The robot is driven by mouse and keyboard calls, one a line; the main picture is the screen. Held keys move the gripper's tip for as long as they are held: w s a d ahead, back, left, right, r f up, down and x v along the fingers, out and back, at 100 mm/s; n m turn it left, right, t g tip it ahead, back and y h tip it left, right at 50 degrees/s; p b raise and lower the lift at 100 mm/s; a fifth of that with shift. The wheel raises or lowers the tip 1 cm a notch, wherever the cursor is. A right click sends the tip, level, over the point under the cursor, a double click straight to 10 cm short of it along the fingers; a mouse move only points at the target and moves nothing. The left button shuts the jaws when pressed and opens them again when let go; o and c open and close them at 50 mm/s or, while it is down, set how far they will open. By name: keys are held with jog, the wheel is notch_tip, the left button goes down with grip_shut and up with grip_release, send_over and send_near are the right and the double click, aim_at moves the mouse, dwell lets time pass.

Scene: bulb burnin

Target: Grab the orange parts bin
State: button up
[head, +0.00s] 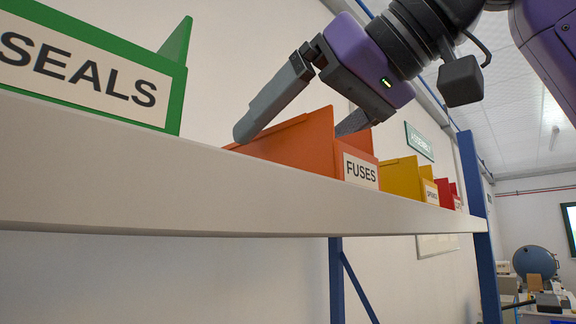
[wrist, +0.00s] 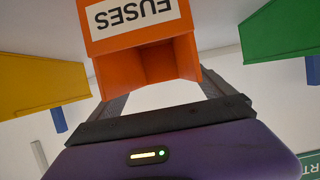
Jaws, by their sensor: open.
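The orange parts bin (head: 300,145), labelled FUSES, stands on the white shelf (head: 200,185) between a green bin and a yellow bin. It also shows in the wrist view (wrist: 140,42), upside down, with its label and open inside facing me. My gripper (head: 295,125) is open, with one finger on the near side of the bin and the other partly hidden behind it. In the wrist view the fingers (wrist: 160,95) lie to either side of the bin's lower part. I cannot tell whether they touch its walls.
A green SEALS bin (head: 85,70) stands to the left on the shelf. A yellow bin (head: 403,178) and a red bin (head: 446,193) stand to the right. A blue shelf post (head: 478,220) rises at the right end. Gaps separate the orange bin from its neighbours.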

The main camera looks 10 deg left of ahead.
jog(key=shift+w+a+f, duration=0.25)
jog(key=shift+a, duration=0.1)
jog(key=c, duration=1.6)
jog(key=shift+r, duration=0.15)
